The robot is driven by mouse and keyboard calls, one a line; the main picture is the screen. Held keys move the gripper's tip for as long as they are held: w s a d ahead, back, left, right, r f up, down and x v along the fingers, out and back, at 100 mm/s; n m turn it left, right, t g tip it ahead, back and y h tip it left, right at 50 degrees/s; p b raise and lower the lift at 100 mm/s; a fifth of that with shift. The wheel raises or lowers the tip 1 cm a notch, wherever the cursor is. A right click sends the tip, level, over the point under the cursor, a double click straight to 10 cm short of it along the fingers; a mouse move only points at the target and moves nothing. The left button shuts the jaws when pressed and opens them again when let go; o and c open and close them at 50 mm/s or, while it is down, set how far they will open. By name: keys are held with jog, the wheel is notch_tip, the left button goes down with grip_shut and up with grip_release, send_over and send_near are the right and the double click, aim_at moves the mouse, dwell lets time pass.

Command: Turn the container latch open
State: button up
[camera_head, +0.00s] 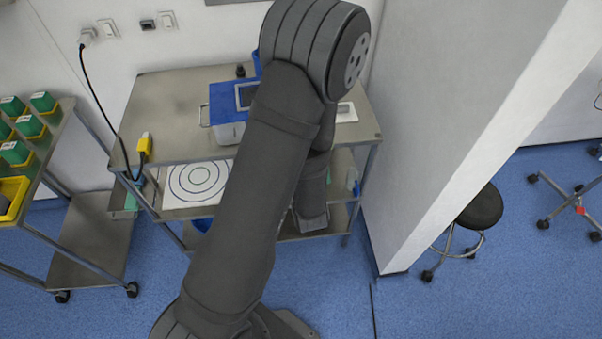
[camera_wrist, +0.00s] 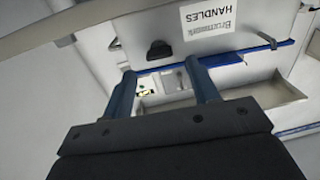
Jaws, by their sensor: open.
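A pale container with a blue lid (camera_head: 222,103) stands on the steel cart top in the head view, partly hidden behind my arm. A wire handle (camera_head: 204,117) shows on its left side. My gripper (camera_wrist: 161,78) is open in the wrist view, with two blue fingers apart and nothing seen held between them. Beyond the fingertips is a pale panel with a white label (camera_wrist: 208,18) reading HANDLES upside down. A small black knob-like part (camera_wrist: 160,50) sits on this panel just beyond the fingers; I cannot tell whether it is the latch. My gripper is hidden in the head view.
The steel cart top (camera_head: 165,95) has bare room left of the container. A yellow plug (camera_head: 145,144) with a black cable is at its front left. A sheet with printed rings (camera_head: 197,184) is below. A rack with green boxes (camera_head: 43,101) stands left; a white wall is right.

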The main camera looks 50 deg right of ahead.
jog(key=v, duration=1.3)
jog(key=shift+w, duration=0.1)
dwell(0.3)
jog(key=x, duration=1.6)
jog(key=shift+w+d, duration=0.15)
